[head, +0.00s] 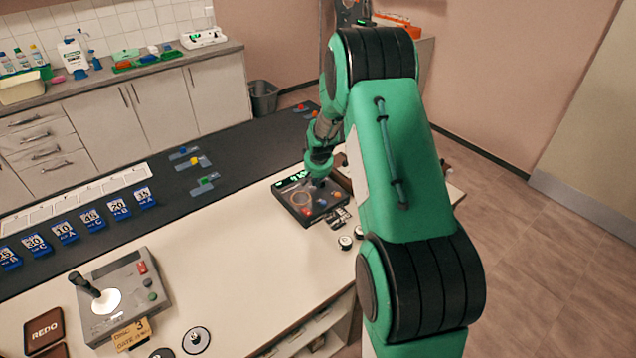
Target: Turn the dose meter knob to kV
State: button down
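A dark box with a lit green display, which looks like the dose meter (284,188), sits on the pale counter near its far end. Small coloured buttons show on its top face. My gripper (318,184) points down at the meter, over the right part of its top, just right of the display. The fingers are small and dark here, so I cannot tell whether they are open or shut, or whether they touch anything. I cannot make out the knob or its kV mark; my gripper covers that part of the top.
A grey joystick box (124,292) stands at the front left, beside a tan sign (132,334) and a brown REDO plate (44,329). Several blue number tags (92,219) line the dark strip. Small round items (346,243) lie just in front of the meter.

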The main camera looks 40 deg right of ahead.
jog(key=shift+w+a, duration=0.1)
jog(key=shift+w, duration=0.4)
jog(key=shift+s, duration=0.15)
dwell(0.6)
jog(key=shift+s+d+p, duration=0.3)
jog(key=shift+s+d, duration=0.15)
jog(key=shift+d, duration=0.1)
jog(key=shift+s+d, duration=0.1)
jog(key=shift+a, duration=0.75)
jog(key=a, duration=0.1)
jog(key=a+r, duration=0.1)
jog(key=a, duration=0.1)
jog(key=shift+a, duration=0.2)
jog(key=a+r+p, duration=0.1)
jog(key=a+r, duration=0.2)
jog(key=r, duration=0.5)
jog(key=shift+a+r, duration=0.15)
jog(key=shift+a, duration=0.1)
jog(key=shift+s, duration=0.1)
